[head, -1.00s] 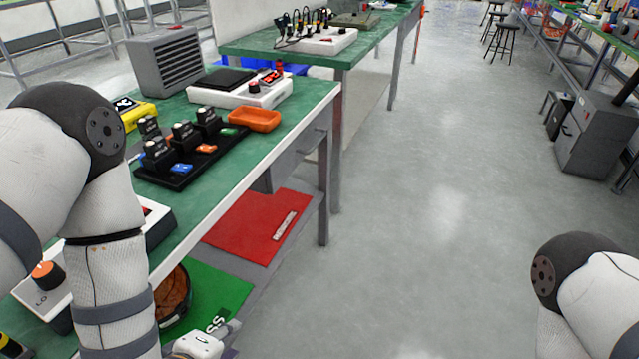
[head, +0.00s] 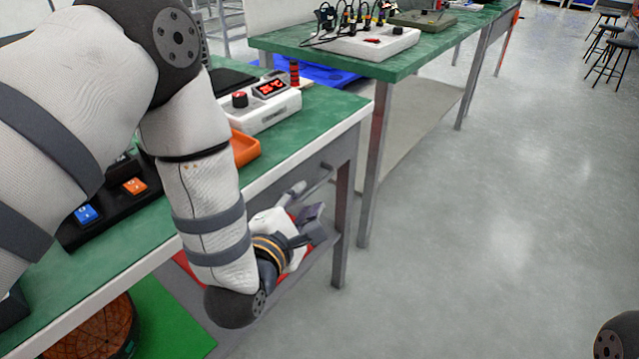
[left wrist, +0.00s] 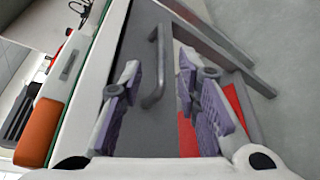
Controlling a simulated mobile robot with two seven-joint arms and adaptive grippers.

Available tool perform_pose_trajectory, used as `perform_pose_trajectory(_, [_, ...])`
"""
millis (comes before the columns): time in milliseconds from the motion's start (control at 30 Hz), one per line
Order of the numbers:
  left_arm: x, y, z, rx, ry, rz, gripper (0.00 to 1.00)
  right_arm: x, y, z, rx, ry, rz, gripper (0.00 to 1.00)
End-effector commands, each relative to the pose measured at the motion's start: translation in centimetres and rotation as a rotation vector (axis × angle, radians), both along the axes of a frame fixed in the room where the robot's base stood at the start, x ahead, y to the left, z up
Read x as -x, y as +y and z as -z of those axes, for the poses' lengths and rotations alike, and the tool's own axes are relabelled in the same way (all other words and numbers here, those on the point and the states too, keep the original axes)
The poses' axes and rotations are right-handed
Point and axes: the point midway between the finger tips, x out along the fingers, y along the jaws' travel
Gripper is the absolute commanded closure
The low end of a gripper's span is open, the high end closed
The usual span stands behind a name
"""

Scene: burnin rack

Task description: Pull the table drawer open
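The grey table drawer (head: 338,157) sits under the green tabletop at its far right end and looks flush with the table frame. Its bar handle (head: 322,179) stands out from the front. In the left wrist view the handle (left wrist: 158,70) appears between the two purple-padded fingers, ahead of them, with no visible grip on it. My left gripper (head: 306,207) is open and empty beside the drawer front; it also shows in the left wrist view (left wrist: 160,80). My right gripper is out of view.
An orange tray (head: 245,148) and a white device with a red display (head: 262,106) stand on the tabletop above. A lower shelf holds a red mat (left wrist: 236,108) and a green mat (head: 172,320).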

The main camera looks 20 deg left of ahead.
Motion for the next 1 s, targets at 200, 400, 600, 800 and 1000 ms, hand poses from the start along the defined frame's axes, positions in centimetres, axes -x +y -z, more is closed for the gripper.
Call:
perform_pose_trajectory(200, [-4.8,-0.1,1.2,-0.003,0.000,0.002,0.70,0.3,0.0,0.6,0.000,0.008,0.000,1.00])
perform_pose_trajectory(400, [-6.6,0.0,1.6,-0.001,0.002,0.000,0.70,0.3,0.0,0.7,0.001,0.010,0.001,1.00])
perform_pose_trajectory(600, [-6.6,0.0,1.6,-0.001,0.003,0.001,0.70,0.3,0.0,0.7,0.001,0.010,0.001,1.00])
perform_pose_trajectory(800, [-6.6,0.0,1.6,-0.001,0.003,0.001,1.00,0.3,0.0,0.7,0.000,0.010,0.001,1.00])
perform_pose_trajectory(1000, [-6.6,0.0,1.6,-0.001,0.003,0.001,1.00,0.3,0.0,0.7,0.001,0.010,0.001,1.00])
